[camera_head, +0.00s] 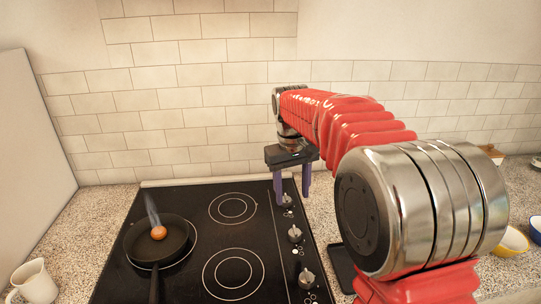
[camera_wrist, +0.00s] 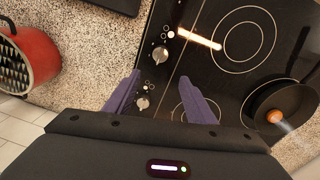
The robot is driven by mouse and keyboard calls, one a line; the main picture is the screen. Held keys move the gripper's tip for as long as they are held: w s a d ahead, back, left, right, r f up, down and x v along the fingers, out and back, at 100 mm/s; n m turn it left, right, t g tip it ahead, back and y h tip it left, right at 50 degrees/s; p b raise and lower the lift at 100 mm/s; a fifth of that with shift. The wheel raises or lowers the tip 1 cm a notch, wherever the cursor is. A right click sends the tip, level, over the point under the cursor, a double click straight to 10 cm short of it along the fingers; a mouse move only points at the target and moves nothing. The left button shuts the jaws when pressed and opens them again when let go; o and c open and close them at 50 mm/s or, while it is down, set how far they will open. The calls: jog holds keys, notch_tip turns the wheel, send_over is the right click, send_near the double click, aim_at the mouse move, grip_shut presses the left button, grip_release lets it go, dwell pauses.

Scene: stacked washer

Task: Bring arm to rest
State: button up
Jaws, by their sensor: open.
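My gripper (camera_head: 292,188) hangs at the end of my red arm, above the knob side of the black stovetop. Its two purple fingers are apart with nothing between them. In the wrist view my gripper (camera_wrist: 160,98) also shows open and empty, with a stove knob seen between and beyond the fingers. My arm reaches out over the counter from the right side of the head view.
The stovetop (camera_head: 185,290) carries a black pan (camera_head: 137,247) with a small orange-brown round item (camera_head: 158,232); a wisp rises from it. A white mug (camera_head: 36,284) stands left. Bowls (camera_head: 511,243) sit right.

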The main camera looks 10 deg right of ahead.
jog(key=s+d+m+t, duration=0.1)
jog(key=s+t, duration=0.4)
jog(key=s, duration=2.4)
jog(key=shift+d+m+y, duration=0.3)
jog(key=shift+d+m, duration=0.1)
jog(key=shift+m, duration=0.2)
